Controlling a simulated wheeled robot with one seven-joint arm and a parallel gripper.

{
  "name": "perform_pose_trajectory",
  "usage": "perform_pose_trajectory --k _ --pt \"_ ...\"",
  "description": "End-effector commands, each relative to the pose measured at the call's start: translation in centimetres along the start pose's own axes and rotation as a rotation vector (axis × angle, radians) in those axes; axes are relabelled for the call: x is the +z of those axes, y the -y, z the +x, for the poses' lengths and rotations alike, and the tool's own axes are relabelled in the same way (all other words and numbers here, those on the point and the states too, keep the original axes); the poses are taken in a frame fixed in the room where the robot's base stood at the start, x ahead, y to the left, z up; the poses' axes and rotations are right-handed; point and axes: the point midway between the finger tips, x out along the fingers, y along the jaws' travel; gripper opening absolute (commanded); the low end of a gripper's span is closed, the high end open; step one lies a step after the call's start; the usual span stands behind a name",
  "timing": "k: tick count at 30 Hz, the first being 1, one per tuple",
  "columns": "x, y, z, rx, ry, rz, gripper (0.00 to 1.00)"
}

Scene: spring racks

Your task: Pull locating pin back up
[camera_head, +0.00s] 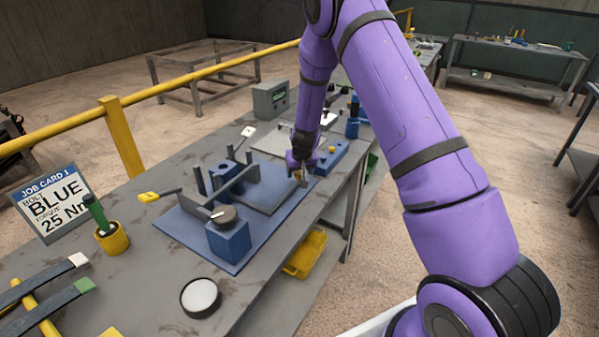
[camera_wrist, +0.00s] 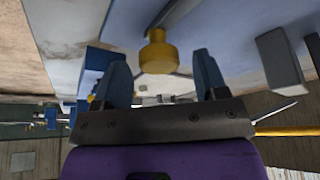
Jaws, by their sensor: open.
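A yellow knob (camera_wrist: 158,54) with a narrower neck, which looks like the locating pin's head, shows in the wrist view. It sits between and just beyond the tips of my gripper (camera_wrist: 161,66). The two blue-grey fingers are apart, with a gap on both sides of the knob. In the head view my gripper (camera_head: 299,168) is low at the right edge of the blue fixture plate (camera_head: 190,232). The arm and gripper mostly hide the pin there, and how deep it sits cannot be told.
A grey box (camera_head: 271,99) stands behind. A job card (camera_head: 49,203), a green-handled tool in a yellow cup (camera_head: 112,239) and a round white-topped disc (camera_head: 201,297) are nearer.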

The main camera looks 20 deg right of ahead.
Motion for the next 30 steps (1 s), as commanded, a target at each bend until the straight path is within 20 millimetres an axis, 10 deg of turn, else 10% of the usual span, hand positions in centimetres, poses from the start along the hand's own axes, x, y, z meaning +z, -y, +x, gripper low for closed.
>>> perform_pose_trajectory --k 12,21,30 --pt "0.0 0.0 0.9 0.0 0.0 0.0 0.66" --pt "0.0 0.0 0.9 0.0 0.0 0.0 0.02" --pt "-1.4 0.1 -2.2 -0.002 -0.006 -0.003 0.0"
